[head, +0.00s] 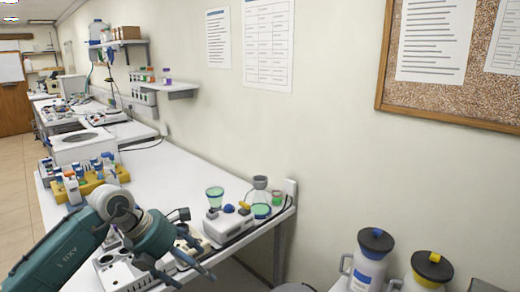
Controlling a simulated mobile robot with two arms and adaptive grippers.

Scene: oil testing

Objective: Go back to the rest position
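My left arm comes in from the lower left in the head view, and its teal gripper (192,245) is over the near end of the white bench (160,180). Its dark fingers look spread apart, and I see nothing clearly held between them. The gripper partly hides a white device with round holes (115,272) and other items beneath it. My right gripper is not in view.
A small white device (228,222) with a green-topped cup (215,197) is just right of the gripper. A yellow rack of bottles (92,184) stands behind the arm. A corkboard (440,105) hangs above.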

